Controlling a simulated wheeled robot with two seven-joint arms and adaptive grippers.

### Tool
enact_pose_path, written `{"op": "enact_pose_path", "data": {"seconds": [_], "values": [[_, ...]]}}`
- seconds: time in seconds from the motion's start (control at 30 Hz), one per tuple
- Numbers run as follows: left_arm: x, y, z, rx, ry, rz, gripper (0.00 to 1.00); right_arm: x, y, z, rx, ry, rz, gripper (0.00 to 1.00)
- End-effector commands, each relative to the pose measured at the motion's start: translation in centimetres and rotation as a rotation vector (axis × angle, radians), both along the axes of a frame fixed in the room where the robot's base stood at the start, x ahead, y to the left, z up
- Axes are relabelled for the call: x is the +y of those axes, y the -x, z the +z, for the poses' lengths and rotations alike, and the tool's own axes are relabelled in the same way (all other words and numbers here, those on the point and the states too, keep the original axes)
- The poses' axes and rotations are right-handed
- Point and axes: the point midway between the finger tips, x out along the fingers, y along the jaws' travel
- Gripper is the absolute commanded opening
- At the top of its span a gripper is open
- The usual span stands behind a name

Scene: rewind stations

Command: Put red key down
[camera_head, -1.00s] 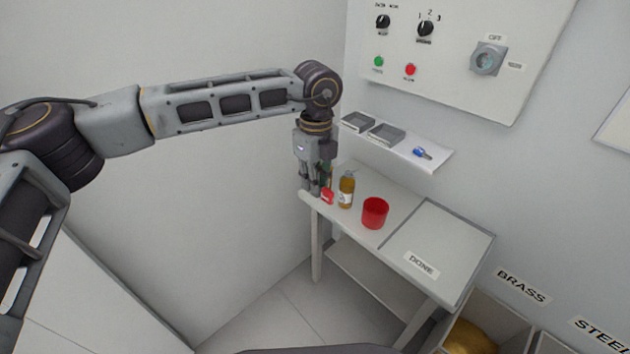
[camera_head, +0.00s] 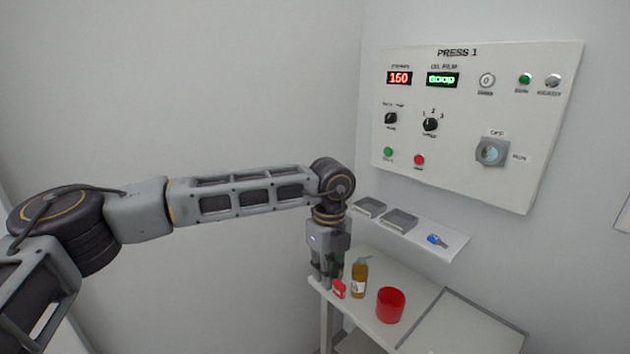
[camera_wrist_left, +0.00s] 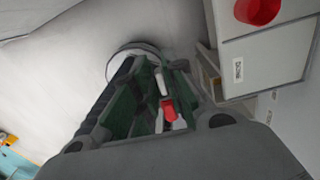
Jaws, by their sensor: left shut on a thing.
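My left gripper (camera_head: 327,279) points down over the left end of the table (camera_head: 440,335), beside the wall corner. It is shut on the red key (camera_head: 339,289), whose red head shows at the fingertips, just left of the bottle. In the left wrist view the red key (camera_wrist_left: 168,109) sits between the fingers (camera_wrist_left: 160,103). I cannot tell whether the key touches the table top. The rest of the key is hidden by the fingers. My right gripper is not in view.
An amber bottle (camera_head: 359,281) and a red cup (camera_head: 390,305) stand right of the gripper. A bordered panel (camera_head: 470,330) lies farther right. The shelf (camera_head: 455,250) above holds grey trays (camera_head: 398,220) and a blue key (camera_head: 437,240). The Press 1 panel (camera_head: 465,190) is on the wall.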

Motion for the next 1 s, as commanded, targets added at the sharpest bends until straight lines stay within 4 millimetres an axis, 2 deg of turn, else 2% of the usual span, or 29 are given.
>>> {"op": "enact_pose_path", "data": {"seconds": [1.0], "values": [[-0.14, -0.11, 0.01, -0.001, 0.0, -0.782, 0.0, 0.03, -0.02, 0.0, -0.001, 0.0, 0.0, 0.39]]}}
